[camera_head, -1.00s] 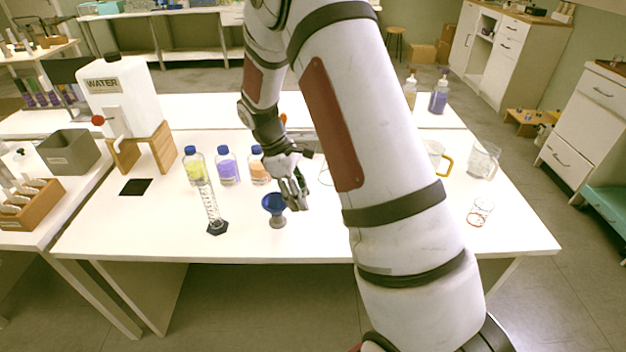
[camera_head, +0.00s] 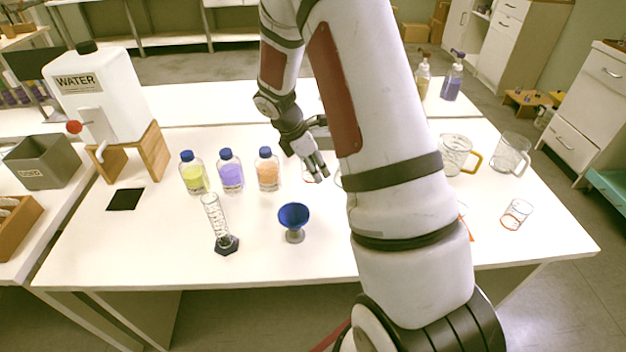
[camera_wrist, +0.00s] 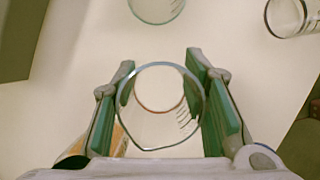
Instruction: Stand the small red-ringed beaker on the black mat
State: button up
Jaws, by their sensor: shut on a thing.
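My gripper (camera_head: 318,172) is shut on a small clear glass beaker with a reddish ring at its base (camera_wrist: 160,104). In the wrist view the beaker stands between the green finger pads, seen from above through its open rim. In the head view the fingers and arm hide most of it, so I cannot tell whether its base touches the table. The black mat (camera_head: 125,199) lies flat and bare on the left of the white table, well left of my gripper.
Yellow (camera_head: 193,173), purple (camera_head: 231,171) and orange (camera_head: 268,169) bottles stand between gripper and mat. A graduated cylinder (camera_head: 217,225) and blue funnel (camera_head: 294,217) stand in front. The water tank (camera_head: 100,98) is behind the mat. Glassware (camera_head: 516,214) stands at right.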

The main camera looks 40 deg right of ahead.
jog(key=shift+f, duration=3.2)
jog(key=shift+f+b, duration=0.1)
jog(key=shift+b, duration=0.2)
jog(key=o, duration=1.2)
jog(key=shift+c, duration=0.2)
